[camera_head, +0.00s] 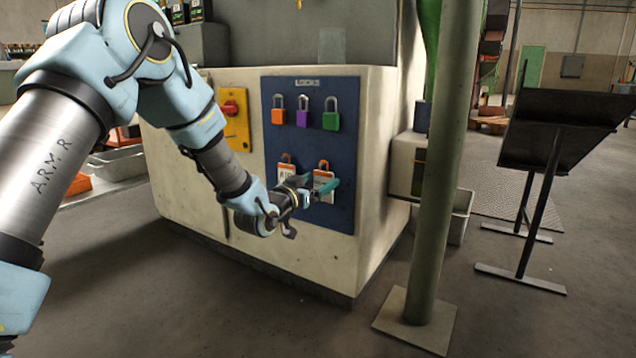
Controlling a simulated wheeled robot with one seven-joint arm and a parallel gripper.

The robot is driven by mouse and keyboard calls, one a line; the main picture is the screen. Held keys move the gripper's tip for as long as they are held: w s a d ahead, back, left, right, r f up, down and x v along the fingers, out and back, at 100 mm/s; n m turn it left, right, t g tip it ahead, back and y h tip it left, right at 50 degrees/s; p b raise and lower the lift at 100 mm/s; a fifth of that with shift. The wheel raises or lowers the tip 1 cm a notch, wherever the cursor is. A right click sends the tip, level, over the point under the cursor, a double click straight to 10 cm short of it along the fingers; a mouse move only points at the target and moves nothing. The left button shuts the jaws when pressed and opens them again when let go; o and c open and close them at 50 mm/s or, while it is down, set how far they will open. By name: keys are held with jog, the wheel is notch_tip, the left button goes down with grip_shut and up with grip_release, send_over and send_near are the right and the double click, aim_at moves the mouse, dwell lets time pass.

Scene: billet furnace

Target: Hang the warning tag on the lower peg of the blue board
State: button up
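I cannot read which is the warning tag. My gripper (326,187) has teal fingers and is at the right tag, overlapping its lower part. I cannot tell whether the fingers are closed on it, or whether the tag hangs on a peg. The lower pegs are not clearly visible.
Orange (278,116), purple (302,117) and green (330,120) padlocks hang in the board's upper row. A yellow panel with a red switch (232,108) is left of the board. A green post (447,170) stands right of the cabinet, before a black stand (560,130). The foreground floor is clear.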

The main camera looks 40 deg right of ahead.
jog(key=shift+o, duration=0.6)
jog(key=p+v, duration=0.4)
jog(key=v, duration=0.7)
jog(key=shift+w, duration=0.1)
